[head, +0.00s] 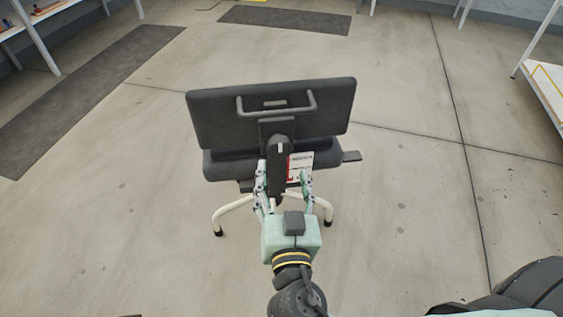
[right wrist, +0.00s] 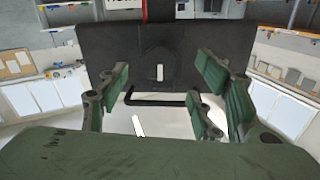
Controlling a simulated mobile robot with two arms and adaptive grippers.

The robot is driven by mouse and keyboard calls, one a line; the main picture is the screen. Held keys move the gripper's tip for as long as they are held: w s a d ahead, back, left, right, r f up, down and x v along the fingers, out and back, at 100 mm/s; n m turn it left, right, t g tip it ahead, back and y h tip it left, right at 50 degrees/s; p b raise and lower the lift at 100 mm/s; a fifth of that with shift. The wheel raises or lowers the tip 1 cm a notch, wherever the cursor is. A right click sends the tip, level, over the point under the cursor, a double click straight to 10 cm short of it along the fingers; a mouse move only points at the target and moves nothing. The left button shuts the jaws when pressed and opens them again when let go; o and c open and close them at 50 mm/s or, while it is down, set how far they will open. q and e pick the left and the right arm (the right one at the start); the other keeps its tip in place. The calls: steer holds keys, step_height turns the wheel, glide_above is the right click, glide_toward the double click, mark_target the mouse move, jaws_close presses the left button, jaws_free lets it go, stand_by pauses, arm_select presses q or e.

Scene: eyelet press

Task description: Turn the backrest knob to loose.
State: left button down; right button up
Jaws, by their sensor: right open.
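A chair with a dark backrest (head: 220,120) stands in the middle of the head view, its back toward me. A dark rounded part with a white line, which looks like the backrest knob (head: 281,153), sits below the backrest's middle. My right gripper (head: 284,170) is open, with one finger on each side of that part. I cannot tell whether either finger touches it. In the right wrist view the green-padded fingers (right wrist: 160,95) are spread apart in front of the dark backrest (right wrist: 110,50). My left gripper is not in view.
A grey handle (head: 312,104) is on the backrest. A red and white label (head: 301,160) is beside the knob. The seat (head: 222,168) and pale curved legs (head: 228,211) are below. Open floor surrounds the chair; a shelf (head: 548,88) stands at the right edge.

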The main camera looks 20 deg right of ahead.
mark_target(281, 151)
steer(key=w, duration=0.1)
steer(key=w+r, duration=0.1)
steer(key=w+d+p, duration=0.1)
steer(key=shift+r, duration=0.15)
steer(key=p+x, duration=0.1)
steer(key=x, duration=0.2)
steer(key=shift+w, duration=0.3)
steer(key=shift+w+d+f, duration=0.15)
steer(key=shift+w+f, duration=0.1)
steer(key=shift+w, duration=0.25)
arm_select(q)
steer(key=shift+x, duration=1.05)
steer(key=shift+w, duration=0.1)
arm_select(e)
steer(key=c, duration=1.1)
